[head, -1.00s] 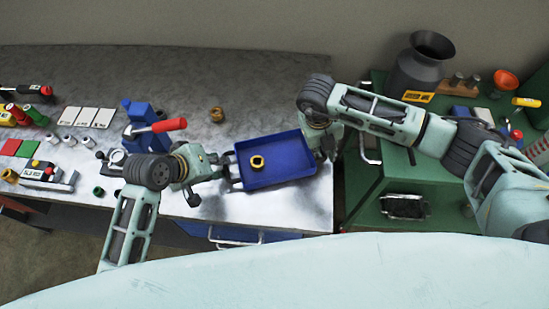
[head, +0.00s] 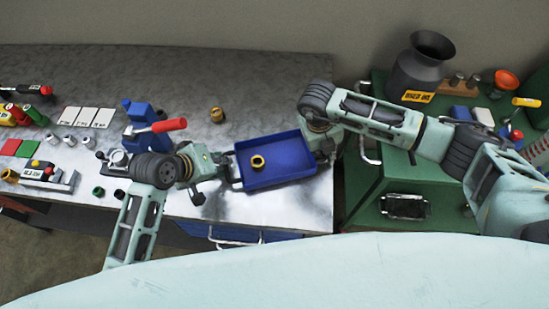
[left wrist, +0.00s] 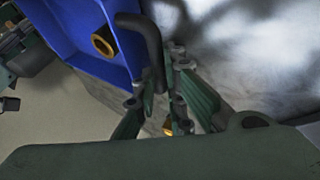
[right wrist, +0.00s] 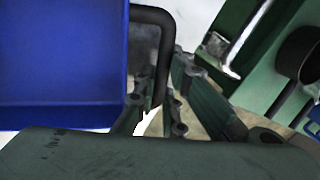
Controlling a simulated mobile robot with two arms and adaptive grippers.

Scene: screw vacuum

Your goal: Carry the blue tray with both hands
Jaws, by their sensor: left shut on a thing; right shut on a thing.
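The blue tray (head: 285,165) is at the right end of the metal bench in the head view, with a brass nut (head: 258,162) inside it, left of its middle. My left gripper (head: 228,178) is at the tray's left side. In the left wrist view its fingers (left wrist: 165,105) are shut on the tray's dark handle (left wrist: 150,45). My right gripper (head: 325,150) is at the tray's right side, partly hidden by its arm. In the right wrist view its fingers (right wrist: 160,100) are shut on the other dark handle (right wrist: 165,40). I cannot tell how far the tray is above the bench.
A blue vise with a red handle (head: 160,126) stands to the left. A green cabinet (head: 385,190) with a dark grey jar (head: 422,65) on top is at the right. Bare bench (head: 265,90) lies behind the tray.

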